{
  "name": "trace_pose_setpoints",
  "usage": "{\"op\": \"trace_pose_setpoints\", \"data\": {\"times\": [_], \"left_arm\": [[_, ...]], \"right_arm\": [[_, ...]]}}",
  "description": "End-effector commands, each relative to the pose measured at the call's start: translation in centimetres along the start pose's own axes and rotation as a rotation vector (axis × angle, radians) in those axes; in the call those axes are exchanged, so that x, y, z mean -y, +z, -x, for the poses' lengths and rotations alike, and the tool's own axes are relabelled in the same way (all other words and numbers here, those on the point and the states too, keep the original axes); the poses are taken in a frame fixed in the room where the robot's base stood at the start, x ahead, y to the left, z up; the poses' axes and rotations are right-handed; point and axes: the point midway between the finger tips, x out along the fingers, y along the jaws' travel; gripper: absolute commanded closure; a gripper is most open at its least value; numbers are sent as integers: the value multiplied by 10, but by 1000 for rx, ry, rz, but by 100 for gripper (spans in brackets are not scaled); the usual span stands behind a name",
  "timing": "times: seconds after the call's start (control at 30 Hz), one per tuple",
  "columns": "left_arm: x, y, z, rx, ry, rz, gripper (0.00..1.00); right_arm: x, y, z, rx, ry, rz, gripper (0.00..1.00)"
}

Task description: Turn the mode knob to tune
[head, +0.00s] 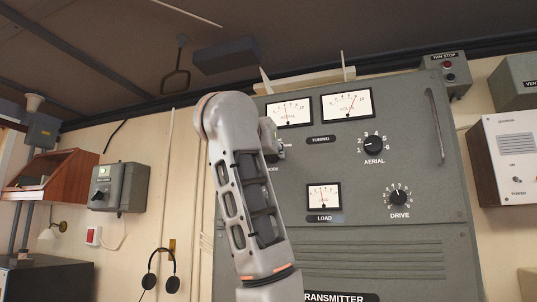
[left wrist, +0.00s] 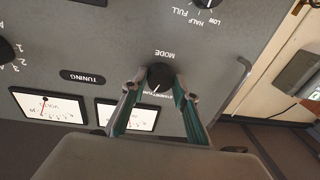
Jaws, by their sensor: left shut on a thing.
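The mode knob (left wrist: 160,76) is a round black knob with a white pointer mark, on the grey transmitter panel (head: 400,235) under the upside-down word MODE in the left wrist view. Its pointer is toward the lower side in that view, near small position words partly covered by the fingers. My left gripper (left wrist: 159,84) is shut on the knob, one finger on each side. In the head view my left arm reaches up to the panel's left side and its gripper (head: 274,143) hides the knob. My right gripper is out of view.
The aerial knob (head: 373,145), drive knob (head: 398,197) and load meter (head: 323,196) are on the same panel. A vertical handle (head: 435,125) stands out at its right. Headphones (head: 161,272) hang on the wall at the left.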

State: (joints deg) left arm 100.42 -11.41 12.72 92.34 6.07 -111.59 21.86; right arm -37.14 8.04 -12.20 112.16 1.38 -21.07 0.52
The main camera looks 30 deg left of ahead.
Motion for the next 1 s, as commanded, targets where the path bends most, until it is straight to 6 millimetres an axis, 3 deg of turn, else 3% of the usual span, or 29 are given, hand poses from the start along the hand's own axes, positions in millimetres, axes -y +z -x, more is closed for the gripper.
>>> {"op": "trace_pose_setpoints", "data": {"times": [0.3,0.33,0.37,0.4,0.77,1.0], "left_arm": [[0,-1,0,-2,1,0,92],[0,-1,0,-2,1,0,63],[0,-1,0,-2,1,1,56],[0,-1,0,-2,1,1,54],[0,-1,4,-2,1,1,54],[-2,-2,37,-7,5,4,54]], "right_arm": [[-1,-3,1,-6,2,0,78],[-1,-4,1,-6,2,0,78],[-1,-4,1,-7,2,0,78],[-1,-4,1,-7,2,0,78],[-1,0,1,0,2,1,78],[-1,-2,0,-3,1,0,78]]}}
